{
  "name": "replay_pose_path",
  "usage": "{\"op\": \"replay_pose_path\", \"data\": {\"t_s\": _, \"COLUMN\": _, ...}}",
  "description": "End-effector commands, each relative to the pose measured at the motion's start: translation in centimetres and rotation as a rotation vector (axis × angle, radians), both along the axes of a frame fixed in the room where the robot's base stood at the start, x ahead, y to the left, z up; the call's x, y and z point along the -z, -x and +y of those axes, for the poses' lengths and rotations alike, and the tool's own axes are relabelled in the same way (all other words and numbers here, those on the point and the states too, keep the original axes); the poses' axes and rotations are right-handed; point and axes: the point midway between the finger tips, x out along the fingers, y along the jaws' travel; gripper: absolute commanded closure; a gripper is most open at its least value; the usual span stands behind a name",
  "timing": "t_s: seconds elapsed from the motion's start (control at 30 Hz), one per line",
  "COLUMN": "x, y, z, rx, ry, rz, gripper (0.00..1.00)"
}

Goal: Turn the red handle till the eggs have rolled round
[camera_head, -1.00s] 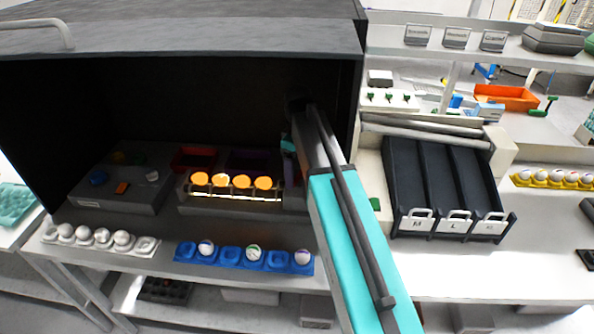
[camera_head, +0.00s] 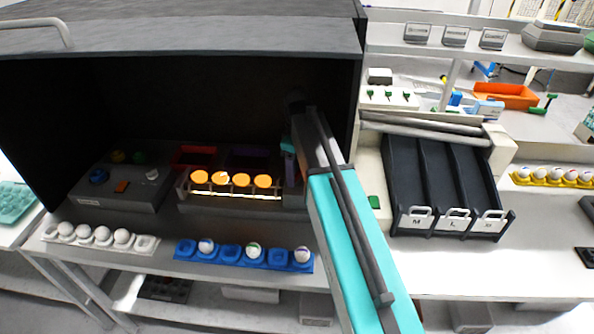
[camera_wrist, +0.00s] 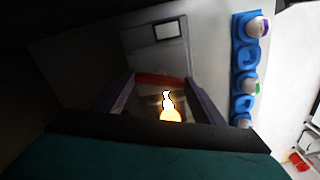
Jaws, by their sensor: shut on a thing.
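Several eggs (camera_head: 241,181) glow orange in a row on a lit rack (camera_head: 236,206) inside the dark box. My gripper (camera_wrist: 162,92) shows in the wrist view, its two dark fingers on either side of a red bar. This bar is the red handle (camera_wrist: 158,79), and the fingers are shut on it. A glowing egg (camera_wrist: 170,114) shows just beyond, between the fingers. In the head view my gripper is at the right end of the rack, mostly hidden by my arm, and the handle cannot be made out there.
A dark hood (camera_head: 180,38) covers the rack. A control panel (camera_head: 125,187) stands to the left. In front are a white egg tray (camera_head: 147,245) and a blue egg tray (camera_head: 230,256). Black sorting lanes (camera_head: 416,190) stand right of my arm.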

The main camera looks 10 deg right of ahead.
Motion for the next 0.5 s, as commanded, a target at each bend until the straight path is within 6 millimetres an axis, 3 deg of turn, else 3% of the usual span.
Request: {"op": "replay_pose_path", "data": {"t_s": 0.5, "x": -0.05, "y": -0.03, "z": 0.10, "rx": 0.226, "ry": -0.001, "rz": 0.001, "gripper": 0.60}}
